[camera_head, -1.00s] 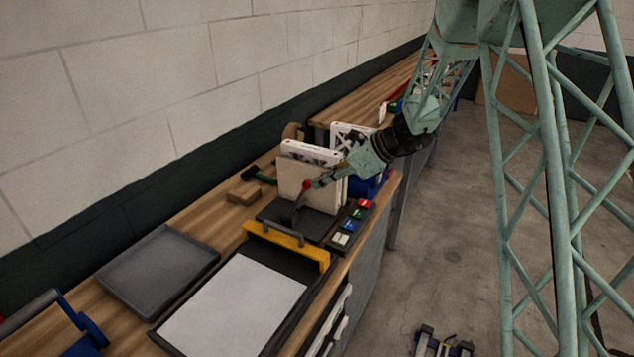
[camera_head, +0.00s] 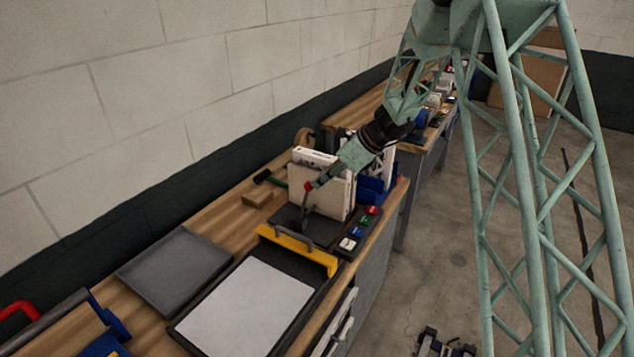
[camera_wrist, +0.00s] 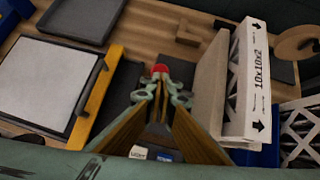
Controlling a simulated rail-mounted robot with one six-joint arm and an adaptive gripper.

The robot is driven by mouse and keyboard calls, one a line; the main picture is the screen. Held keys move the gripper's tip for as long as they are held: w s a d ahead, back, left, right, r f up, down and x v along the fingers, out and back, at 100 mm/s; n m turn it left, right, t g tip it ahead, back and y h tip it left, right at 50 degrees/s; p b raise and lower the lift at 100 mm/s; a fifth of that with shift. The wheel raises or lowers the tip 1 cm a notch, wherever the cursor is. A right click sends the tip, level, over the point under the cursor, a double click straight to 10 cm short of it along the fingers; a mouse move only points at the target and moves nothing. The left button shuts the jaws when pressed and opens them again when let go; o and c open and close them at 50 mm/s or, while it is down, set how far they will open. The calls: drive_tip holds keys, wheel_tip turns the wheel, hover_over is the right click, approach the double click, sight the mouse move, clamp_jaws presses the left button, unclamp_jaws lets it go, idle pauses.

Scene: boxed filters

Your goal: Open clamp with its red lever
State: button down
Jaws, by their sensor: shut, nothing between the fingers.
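The clamp's lever (camera_head: 305,211) is a thin dark bar that stands nearly upright, topped by a red knob (camera_head: 308,186). It rises beside the yellow bar with a grey handle (camera_head: 298,240). My gripper (camera_head: 314,185) is shut and empty, its tips right at the red knob. In the wrist view the red knob (camera_wrist: 160,69) shows just beyond the closed fingertips (camera_wrist: 160,84); I cannot tell whether they touch it. The fingers hide most of the lever there. A boxed filter (camera_head: 328,188) stands upright right behind the lever.
A button panel (camera_head: 359,229) lies right of the clamp. A white sheet (camera_head: 245,308) lies in front of the yellow bar, and an empty grey tray (camera_head: 175,268) sits to the left. A wooden block (camera_head: 257,198) and blue bins (camera_head: 372,190) are close by.

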drive_tip(key=shift+w+a+r+p, duration=0.3)
drive_tip(key=shift+w+a+p, duration=0.2)
drive_tip(key=shift+a, duration=0.25)
drive_tip(key=shift+w+a+r+p, duration=0.25)
drive_tip(key=shift+w+a+p, duration=0.2)
drive_tip(key=shift+a, duration=0.3)
drive_tip(key=w+a+p, duration=0.1)
drive_tip(key=w+a, duration=0.5)
drive_tip(key=a, duration=0.3)
drive_tip(key=shift+w+f, duration=0.15)
drive_tip(key=shift+f, duration=0.1)
drive_tip(key=shift+a, duration=0.1)
drive_tip(key=shift+r, duration=0.1)
drive_tip(key=d+r, duration=0.3)
drive_tip(key=r, duration=0.9)
drive_tip(key=shift+d+r, duration=0.25)
drive_tip(key=shift+r, duration=0.05)
